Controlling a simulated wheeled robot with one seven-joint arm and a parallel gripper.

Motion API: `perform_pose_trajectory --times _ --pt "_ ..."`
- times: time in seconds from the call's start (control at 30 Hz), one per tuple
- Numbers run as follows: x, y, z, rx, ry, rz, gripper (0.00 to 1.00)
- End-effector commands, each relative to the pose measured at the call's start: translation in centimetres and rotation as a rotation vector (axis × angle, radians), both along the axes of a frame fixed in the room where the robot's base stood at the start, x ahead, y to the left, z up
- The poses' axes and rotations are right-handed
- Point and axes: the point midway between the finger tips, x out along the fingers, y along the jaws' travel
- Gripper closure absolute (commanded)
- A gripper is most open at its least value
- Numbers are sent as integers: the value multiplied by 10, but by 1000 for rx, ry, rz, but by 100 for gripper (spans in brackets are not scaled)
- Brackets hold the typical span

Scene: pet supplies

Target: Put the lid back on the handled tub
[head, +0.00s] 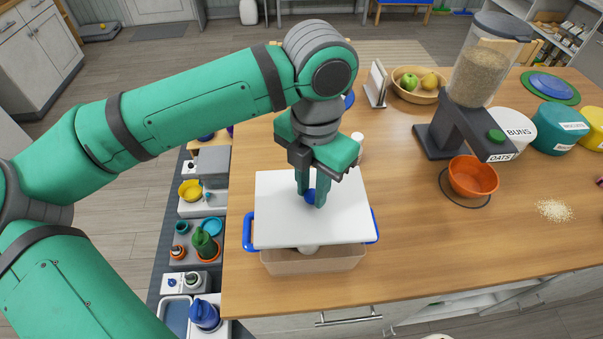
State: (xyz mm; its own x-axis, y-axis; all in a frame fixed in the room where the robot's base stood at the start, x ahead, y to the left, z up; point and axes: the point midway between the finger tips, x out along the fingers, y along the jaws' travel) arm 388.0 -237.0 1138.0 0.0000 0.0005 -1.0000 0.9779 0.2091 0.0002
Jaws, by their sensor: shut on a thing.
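The handled tub (315,262) is a clear box near the table's front left, with blue handles (247,232) at its sides. The flat white lid (275,210) is over the tub and covers most of its opening from this view. My gripper (311,200) points down at the lid's middle, its fingers shut on the lid's blue knob (311,196). The tub's clear front wall shows below the lid's near edge. I cannot tell whether the lid touches the rim all round.
A dispenser (465,100) with an orange bowl (473,176) stands to the right, near spilled grains (554,210). A white bottle (357,142) is just behind the lid. A fruit basket (418,90) sits farther back. The table between tub and bowl is clear.

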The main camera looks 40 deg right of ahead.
Motion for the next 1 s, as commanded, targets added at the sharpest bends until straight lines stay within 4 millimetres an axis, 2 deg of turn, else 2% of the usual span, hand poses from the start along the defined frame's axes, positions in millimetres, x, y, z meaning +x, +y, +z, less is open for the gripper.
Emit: perform_pose_trajectory --times 0.7,1.0 --pt "0 0 -53 0 0 0 100" --pt "0 0 -62 0 0 0 100"
